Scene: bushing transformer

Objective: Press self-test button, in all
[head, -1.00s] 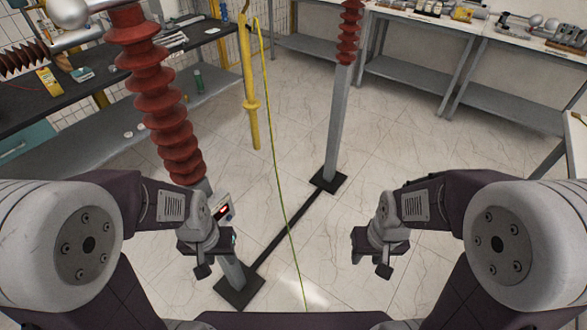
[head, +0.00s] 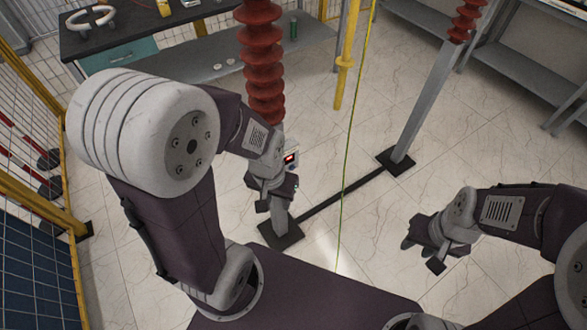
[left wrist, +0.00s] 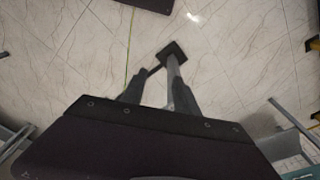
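A small box with a lit red display (head: 291,158) is on the post below the dark red ribbed insulator (head: 262,55) in the head view. My left arm partly covers it, and no button can be made out on it. My left gripper (head: 272,198) is in front of the lower post, just below the box; touching or apart cannot be told. In the left wrist view its two fingers (left wrist: 157,95) are spread with the post (left wrist: 175,78) and its black base showing beyond. My right gripper (head: 422,254) hangs over bare floor, fingers apart and empty.
A black floor bar (head: 345,193) joins the post bases. A yellow rod (head: 345,70) and a thin yellow-green cable (head: 350,130) stand behind. A yellow-framed fence (head: 40,200) is at left, a dark workbench (head: 130,45) at the back. The floor at centre right is clear.

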